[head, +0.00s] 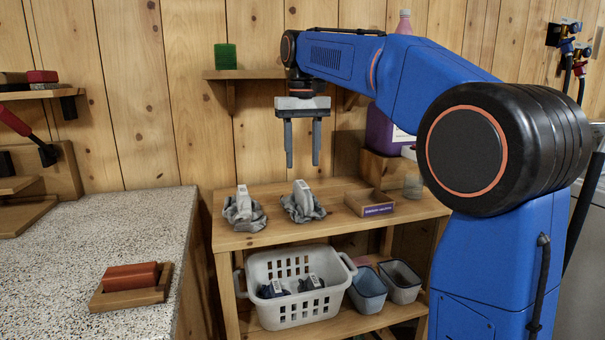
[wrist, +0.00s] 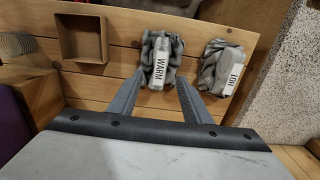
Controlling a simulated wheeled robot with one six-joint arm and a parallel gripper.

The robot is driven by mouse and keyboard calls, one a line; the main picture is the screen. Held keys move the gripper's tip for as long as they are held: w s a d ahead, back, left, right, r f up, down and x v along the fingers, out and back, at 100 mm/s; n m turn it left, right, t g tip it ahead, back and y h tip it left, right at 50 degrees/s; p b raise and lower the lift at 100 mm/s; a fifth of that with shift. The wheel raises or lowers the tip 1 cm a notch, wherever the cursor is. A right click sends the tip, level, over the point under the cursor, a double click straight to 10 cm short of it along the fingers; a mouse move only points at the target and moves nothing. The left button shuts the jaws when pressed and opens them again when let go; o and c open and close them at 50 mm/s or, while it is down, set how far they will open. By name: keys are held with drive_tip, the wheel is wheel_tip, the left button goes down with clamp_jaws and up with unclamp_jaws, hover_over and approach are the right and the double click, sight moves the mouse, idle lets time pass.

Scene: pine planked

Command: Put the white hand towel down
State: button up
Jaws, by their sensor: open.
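My gripper (head: 303,165) hangs open and empty, fingers down, well above the wooden shelf top (head: 330,222). Two crumpled greyish-white cloths with white tags lie there: one at left (head: 243,213) and one to its right (head: 303,205). In the wrist view the tag marked WARM is on the cloth (wrist: 161,60) between and beyond my fingertips (wrist: 160,75). The tag marked HOT is on the other cloth (wrist: 226,66), outside my fingers. Neither cloth touches the gripper. I cannot tell which one is the white hand towel.
A small open wooden tray (head: 370,203) sits to the right of the cloths. Below, a white basket (head: 293,300) holds dark tagged items beside two bins (head: 368,289). A speckled counter (head: 90,235) borders the left. A purple jug (head: 385,130) stands behind.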

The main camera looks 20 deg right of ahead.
drive_tip(key=shift+r, duration=2.55)
drive_tip(key=s+d+f+t, duration=0.2)
drive_tip(key=s+d+f, duration=0.1)
drive_tip(key=s+f, duration=1.3)
drive_tip(key=s+d+f+t, duration=0.2)
drive_tip(key=s+d+f, duration=0.2)
drive_tip(key=s+f, duration=1.3)
drive_tip(key=shift+s+d+t, duration=0.2)
drive_tip(key=shift+s+t, duration=0.1)
drive_tip(key=shift+t, duration=0.1)
